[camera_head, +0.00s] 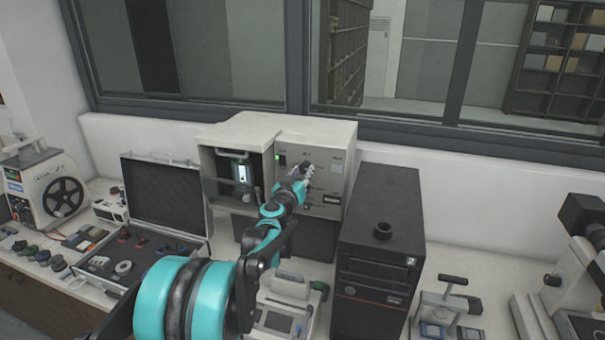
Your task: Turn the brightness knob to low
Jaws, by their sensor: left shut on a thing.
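A white and grey instrument (335,139) stands against the wall below the window. Its front has an open chamber with a lit part inside at left and a control panel with a green light at right. My left gripper (306,170) is at the control panel, its arm reaching up from the bottom of the view. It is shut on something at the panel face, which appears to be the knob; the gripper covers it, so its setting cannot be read. My right gripper is not in view.
A black machine (386,240) stands close to the right of the instrument. An open black case (165,196) lies to the left. A small device with a screen (280,318) sits below my arm. A small press (446,306) and a microscope (580,265) are at the right.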

